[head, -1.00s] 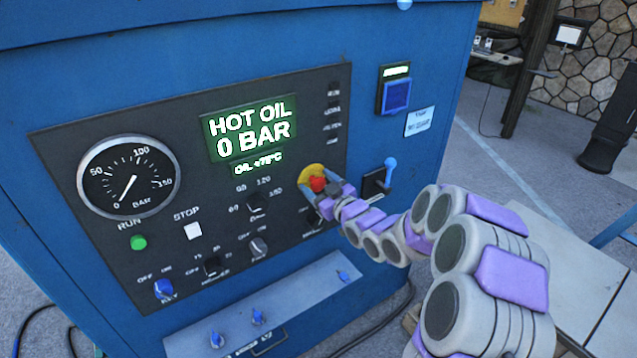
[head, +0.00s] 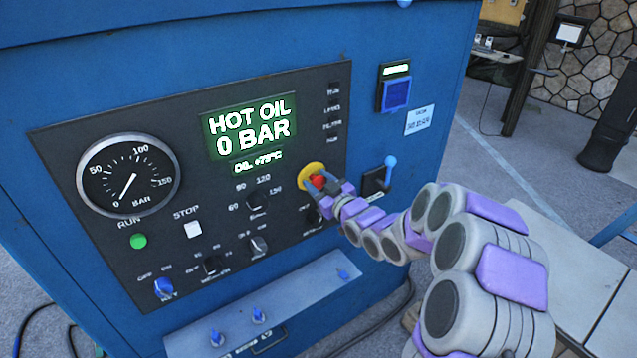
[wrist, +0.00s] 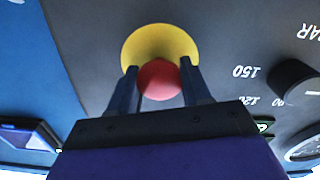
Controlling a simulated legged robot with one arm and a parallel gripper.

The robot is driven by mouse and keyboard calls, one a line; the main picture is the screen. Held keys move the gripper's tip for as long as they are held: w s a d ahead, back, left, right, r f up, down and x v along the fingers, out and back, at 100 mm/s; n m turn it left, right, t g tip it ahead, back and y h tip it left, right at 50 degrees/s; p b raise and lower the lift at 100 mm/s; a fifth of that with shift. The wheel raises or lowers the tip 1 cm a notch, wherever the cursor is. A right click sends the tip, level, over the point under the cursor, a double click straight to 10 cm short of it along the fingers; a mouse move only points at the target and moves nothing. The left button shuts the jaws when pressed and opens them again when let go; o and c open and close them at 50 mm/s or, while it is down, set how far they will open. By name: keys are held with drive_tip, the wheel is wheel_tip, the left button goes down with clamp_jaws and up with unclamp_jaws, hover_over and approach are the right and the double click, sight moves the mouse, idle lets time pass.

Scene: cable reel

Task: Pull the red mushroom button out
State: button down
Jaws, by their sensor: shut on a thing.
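The red mushroom button (head: 318,182) sits on a round yellow plate (head: 307,173) at the right side of the dark control panel. My gripper (head: 316,185) reaches it from the lower right. In the wrist view the red button (wrist: 160,80) is between the two fingers of my gripper (wrist: 160,88), which are shut on its sides. The yellow plate (wrist: 160,42) shows behind it. The button's stem is hidden behind its head.
The dark panel carries a gauge (head: 128,176), a lit display (head: 249,133), a green button (head: 138,241), a white stop button (head: 193,230) and several knobs. A blue-handled lever (head: 390,165) is close to the right of my gripper.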

drive_tip(key=shift+s+d, duration=0.4)
drive_tip(key=shift+s, duration=0.2)
drive_tip(key=c, duration=0.8)
unclamp_jaws()
drive_tip(key=shift+r, duration=0.1)
drive_tip(key=shift+c, duration=0.2)
drive_tip(key=shift+o, duration=0.6)
drive_tip(key=shift+s+r, duration=0.1)
drive_tip(key=shift+s, duration=0.1)
drive_tip(key=shift+o, duration=1.1)
drive_tip(key=shift+w+f, duration=0.15)
drive_tip(key=shift+f, duration=0.05)
drive_tip(key=b+v, duration=0.8)
drive_tip(key=v, duration=0.9)
